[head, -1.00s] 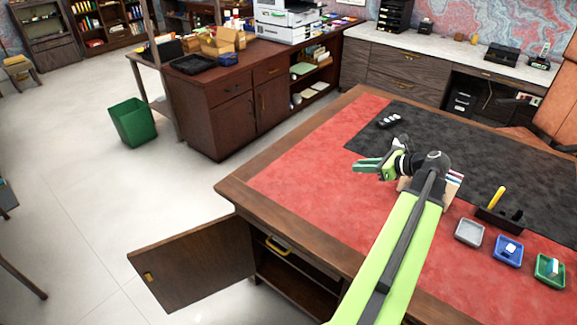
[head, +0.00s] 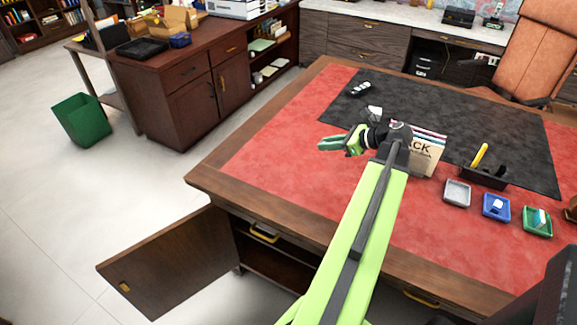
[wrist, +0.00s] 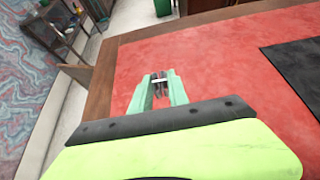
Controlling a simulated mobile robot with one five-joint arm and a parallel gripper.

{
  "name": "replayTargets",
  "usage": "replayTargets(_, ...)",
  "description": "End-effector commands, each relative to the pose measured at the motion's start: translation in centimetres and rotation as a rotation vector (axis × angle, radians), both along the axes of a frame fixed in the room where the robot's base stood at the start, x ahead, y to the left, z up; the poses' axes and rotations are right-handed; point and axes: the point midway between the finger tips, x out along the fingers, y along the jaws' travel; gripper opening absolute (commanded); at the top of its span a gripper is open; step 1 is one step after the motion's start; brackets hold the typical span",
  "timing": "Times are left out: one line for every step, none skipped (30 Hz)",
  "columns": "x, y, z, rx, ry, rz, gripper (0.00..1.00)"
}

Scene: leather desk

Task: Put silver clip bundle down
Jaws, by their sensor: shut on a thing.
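My gripper (head: 335,143) is above the red leather part of the desk (head: 262,146), left of the black mat. In the wrist view my gripper (wrist: 159,84) is shut on the silver clip bundle (wrist: 160,82), a small grey metallic thing between the green fingertips. The bundle is too small to make out in the head view. The red surface (wrist: 215,60) lies below it in the wrist view; the exact height of the bundle above it is hard to tell.
A black mat (head: 500,125) covers the far right of the desk. A box with printed letters (head: 425,157) stands just right of my wrist. A grey tray (head: 457,193), a blue tray (head: 496,207) and a green tray (head: 537,221) line the right. The red area at left is clear. A cabinet door (head: 165,265) hangs open below.

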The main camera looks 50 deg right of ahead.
Motion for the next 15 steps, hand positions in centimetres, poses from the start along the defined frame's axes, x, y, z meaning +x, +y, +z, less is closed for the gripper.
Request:
replayTargets(-0.3,0.2,-1.4,0.0,0.0,-0.001,0.0)
replayTargets(-0.4,0.2,-1.3,0.0,-0.001,0.0,0.0)
replayTargets(-0.3,0.2,-1.1,0.0,-0.001,0.0,0.0)
replayTargets(-0.2,0.2,-1.1,0.001,-0.001,0.001,0.0)
replayTargets(0.1,0.3,-1.3,0.0,0.0,0.002,0.0)
replayTargets(0.6,0.4,-1.7,-0.001,0.0,0.003,0.0)
replayTargets(1.2,0.6,-2.2,-0.001,0.0,0.003,0.0)
replayTargets(1.9,0.8,-2.8,0.0,0.0,0.004,0.0)
replayTargets(2.9,1.0,-3.5,0.0,0.0,0.004,0.0)
replayTargets(3.7,1.2,-4.1,0.0,0.0,0.004,0.0)
replayTargets(4.5,1.5,-4.6,0.0,0.0,0.006,0.0)
replayTargets(5.6,1.7,-5.3,-0.001,0.0,0.005,0.0)
replayTargets(6.3,1.9,-5.7,-0.001,0.0,0.005,0.0)
replayTargets(7.1,2.1,-6.2,0.001,0.0,0.005,0.0)
replayTargets(8.0,2.3,-6.7,-0.001,0.0,0.005,0.0)
